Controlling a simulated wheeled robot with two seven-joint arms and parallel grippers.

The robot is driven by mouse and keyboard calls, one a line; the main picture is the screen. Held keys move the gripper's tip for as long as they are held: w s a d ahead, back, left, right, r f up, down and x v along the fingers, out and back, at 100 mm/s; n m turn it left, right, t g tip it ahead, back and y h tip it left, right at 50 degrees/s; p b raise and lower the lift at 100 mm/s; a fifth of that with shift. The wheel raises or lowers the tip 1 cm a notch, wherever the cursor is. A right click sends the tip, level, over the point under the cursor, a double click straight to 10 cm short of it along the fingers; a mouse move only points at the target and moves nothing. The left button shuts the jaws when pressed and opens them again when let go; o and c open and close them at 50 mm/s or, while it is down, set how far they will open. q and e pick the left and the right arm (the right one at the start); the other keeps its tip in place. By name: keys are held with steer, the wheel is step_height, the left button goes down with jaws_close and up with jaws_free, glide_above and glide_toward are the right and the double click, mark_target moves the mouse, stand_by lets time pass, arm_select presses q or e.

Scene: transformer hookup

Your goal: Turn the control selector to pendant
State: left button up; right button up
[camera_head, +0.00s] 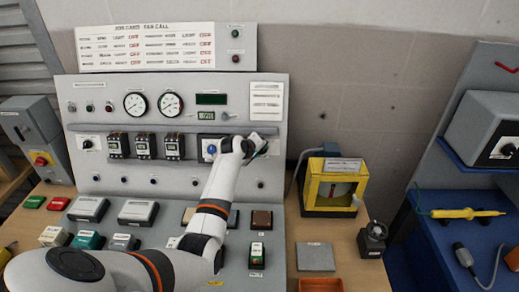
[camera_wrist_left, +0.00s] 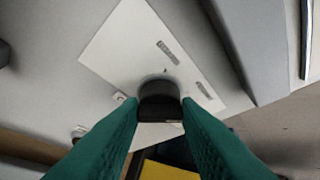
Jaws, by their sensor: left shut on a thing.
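The control selector appears to be the black knob (camera_wrist_left: 160,90) on a white plate (camera_wrist_left: 125,45) in the left wrist view. The plate carries two small labels, too small to read, and a small dark mark above the knob. My left gripper (camera_wrist_left: 160,108) has its green fingers on both sides of the knob and is shut on it. In the head view, my left gripper (camera_head: 257,149) is at the right side of the grey control panel (camera_head: 93,176), and its wrist hides the knob. I cannot tell which position the knob points to. My right gripper is not in view.
A blue knob (camera_head: 211,149) sits just left of my wrist. Two gauges (camera_head: 137,104) and several breakers (camera_head: 144,146) are farther left. A yellow-framed device (camera_head: 335,186) stands right of the panel. Several blocks lie on the bench below. A blue shelf (camera_head: 470,205) is at far right.

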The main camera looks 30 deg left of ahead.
arm_select(q)
steer(key=o, duration=1)
steer(key=shift+w+f, duration=0.1)
steer(key=shift+c, duration=0.2)
steer(key=b+v, duration=0.1)
steer(key=v, duration=1.1)
